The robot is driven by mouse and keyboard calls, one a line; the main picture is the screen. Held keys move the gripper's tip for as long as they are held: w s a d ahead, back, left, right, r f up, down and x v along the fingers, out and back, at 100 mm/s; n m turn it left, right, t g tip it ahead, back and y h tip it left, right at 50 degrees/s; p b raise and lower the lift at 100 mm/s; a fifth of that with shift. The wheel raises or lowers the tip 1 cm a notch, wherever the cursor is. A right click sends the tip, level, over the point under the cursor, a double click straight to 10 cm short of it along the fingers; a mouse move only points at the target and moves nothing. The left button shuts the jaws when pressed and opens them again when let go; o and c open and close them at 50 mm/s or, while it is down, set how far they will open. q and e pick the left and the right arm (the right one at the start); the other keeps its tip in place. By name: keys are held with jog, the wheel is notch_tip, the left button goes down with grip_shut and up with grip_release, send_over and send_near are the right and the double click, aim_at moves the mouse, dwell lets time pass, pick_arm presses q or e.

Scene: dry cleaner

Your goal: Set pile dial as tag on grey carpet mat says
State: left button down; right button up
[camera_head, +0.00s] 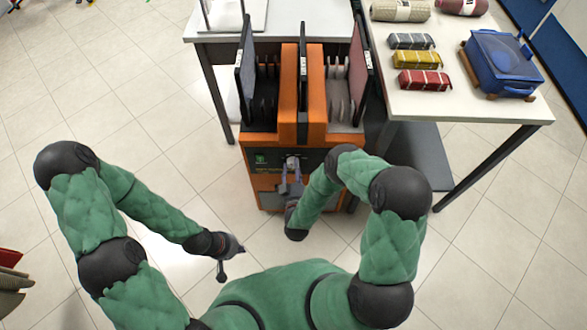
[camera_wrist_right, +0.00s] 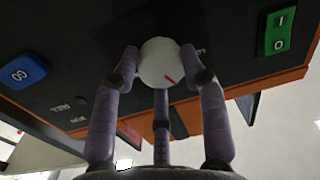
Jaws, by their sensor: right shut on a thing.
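The pile dial (camera_wrist_right: 157,65) is a round white knob with a red mark on the orange machine's dark front panel. In the right wrist view the red mark points to the lower right. My right gripper (camera_head: 291,170) is shut around the dial, with fingers on both sides of it. A small rolled grey bundle (camera_head: 411,41) with a pale band lies on the right table; it may be the grey carpet mat. No tag writing can be read. My left gripper (camera_head: 222,268) hangs low over the floor, away from the machine; its fingers are too small to judge.
The orange machine (camera_head: 287,130) has upright dark panels. Its front holds a green switch (camera_wrist_right: 278,32) and a blue button (camera_wrist_right: 22,71). The right table (camera_head: 470,108) holds a yellow bundle (camera_head: 417,59), a red bundle (camera_head: 424,80), larger rolls and a blue case (camera_head: 502,62).

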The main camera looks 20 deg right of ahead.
jog(key=shift+s+f+n, duration=0.15)
jog(key=shift+f+n, duration=0.1)
jog(key=shift+n, duration=0.05)
jog(key=o, duration=1.1)
jog(key=shift+c, duration=0.2)
jog(key=shift+o, duration=0.3)
jog(key=shift+r, duration=0.1)
jog(key=v, duration=0.7)
jog(key=shift+s, duration=0.1)
